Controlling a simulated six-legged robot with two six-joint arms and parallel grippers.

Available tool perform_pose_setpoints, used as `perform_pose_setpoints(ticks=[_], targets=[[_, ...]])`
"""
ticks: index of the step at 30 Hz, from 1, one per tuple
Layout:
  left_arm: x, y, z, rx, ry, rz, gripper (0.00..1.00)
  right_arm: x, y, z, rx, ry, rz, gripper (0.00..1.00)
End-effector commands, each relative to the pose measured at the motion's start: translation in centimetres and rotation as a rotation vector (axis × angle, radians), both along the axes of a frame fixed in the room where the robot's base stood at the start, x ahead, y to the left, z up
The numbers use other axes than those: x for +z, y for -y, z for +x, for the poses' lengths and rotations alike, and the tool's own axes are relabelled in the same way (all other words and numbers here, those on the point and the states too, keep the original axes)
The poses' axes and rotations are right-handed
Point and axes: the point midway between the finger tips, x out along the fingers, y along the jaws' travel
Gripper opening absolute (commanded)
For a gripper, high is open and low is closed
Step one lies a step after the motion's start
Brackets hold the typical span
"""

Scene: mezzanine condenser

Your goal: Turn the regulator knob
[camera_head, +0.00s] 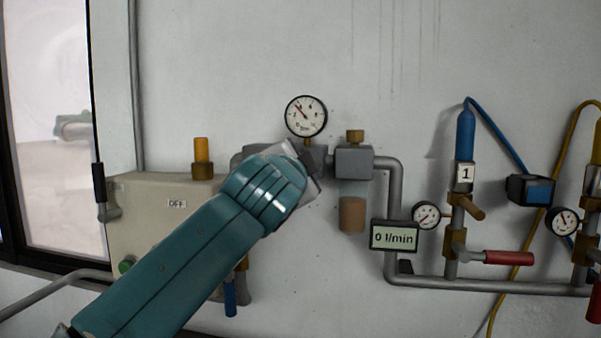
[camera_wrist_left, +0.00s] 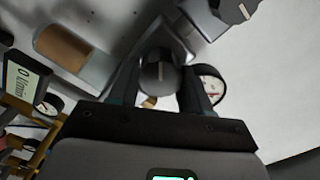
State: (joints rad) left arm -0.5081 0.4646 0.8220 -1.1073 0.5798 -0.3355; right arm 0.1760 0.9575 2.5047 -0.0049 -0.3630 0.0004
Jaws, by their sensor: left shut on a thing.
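In the head view my left gripper (camera_head: 300,176) is at the pipe just below the round pressure gauge (camera_head: 305,116), and my wrist hides the knob. The gauge's needle points to the upper left. It also shows beside the right finger in the wrist view (camera_wrist_left: 211,87). My right gripper is not in view.
Right of my gripper are a grey block (camera_head: 353,162) with a brass top, an amber bowl (camera_head: 352,214) and a display (camera_head: 394,236) reading 0 l/min. A beige box (camera_head: 150,225) marked OFF stands left. Valves and a blue cylinder (camera_head: 465,135) are farther right.

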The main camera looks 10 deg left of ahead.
Motion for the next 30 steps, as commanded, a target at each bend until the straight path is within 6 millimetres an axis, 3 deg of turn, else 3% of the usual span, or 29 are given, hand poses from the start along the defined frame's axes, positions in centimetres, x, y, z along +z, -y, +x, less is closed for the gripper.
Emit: perform_pose_setpoints(ticks=[15,30], targets=[[0.2,0.0,0.0,-0.004,0.008,-0.447,0.18,-1.3,0.0,0.0,0.0,0.0,0.0,0.43],[0.5,-0.2,-0.1,-0.004,0.011,-0.641,0.18,-1.7,0.0,0.0,0.0,0.0,0.0,0.43]])
